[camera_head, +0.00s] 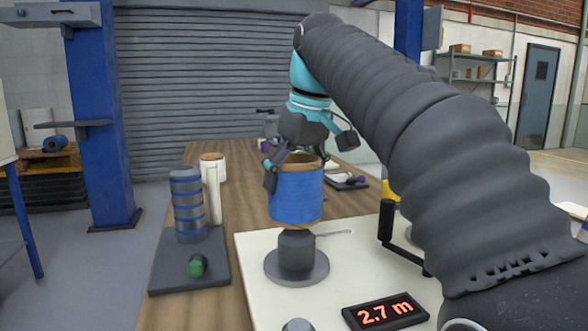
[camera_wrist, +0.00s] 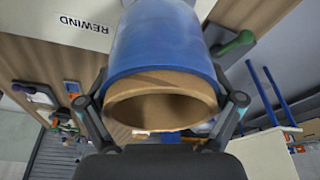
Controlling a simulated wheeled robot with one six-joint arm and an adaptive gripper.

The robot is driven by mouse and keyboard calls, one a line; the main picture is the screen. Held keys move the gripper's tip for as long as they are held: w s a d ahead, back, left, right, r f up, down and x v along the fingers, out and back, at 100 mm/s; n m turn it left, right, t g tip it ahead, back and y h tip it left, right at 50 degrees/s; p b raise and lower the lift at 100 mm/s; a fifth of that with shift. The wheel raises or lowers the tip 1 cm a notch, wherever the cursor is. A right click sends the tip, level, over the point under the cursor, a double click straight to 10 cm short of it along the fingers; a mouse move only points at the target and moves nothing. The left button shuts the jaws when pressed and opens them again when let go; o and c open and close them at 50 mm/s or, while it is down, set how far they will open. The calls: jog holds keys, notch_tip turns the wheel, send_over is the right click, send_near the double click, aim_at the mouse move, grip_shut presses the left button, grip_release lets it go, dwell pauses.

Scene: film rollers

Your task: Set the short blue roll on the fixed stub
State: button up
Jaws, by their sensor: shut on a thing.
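The short blue roll (camera_head: 296,198), film on a brown cardboard core, is upright in my gripper (camera_head: 298,172). The fingers are shut on its sides near the top rim. The fixed stub (camera_head: 296,250) is a dark grey post on a round grey base, straight below the roll in the head view. The roll's lower edge is just over the stub's top; I cannot tell if they touch. In the wrist view the roll (camera_wrist: 160,45) fills the middle between the fingertips (camera_wrist: 163,108), its open core facing the camera. The stub is hidden there.
The stub's base stands on a white board (camera_head: 335,265) with a "2.7 m" display (camera_head: 384,312) and a black crank handle (camera_head: 400,240). To the left, a dark plate (camera_head: 190,268) carries a grey blue-banded cylinder (camera_head: 188,205) and a green knob (camera_head: 197,266). A white roll (camera_head: 213,168) stands behind.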

aim_at(294, 231)
jog(key=shift+f, duration=1.05)
jog(key=shift+f+b, duration=2.2)
jog(key=shift+f, duration=0.85)
jog(key=o, duration=1)
jog(key=shift+v, duration=3.75)
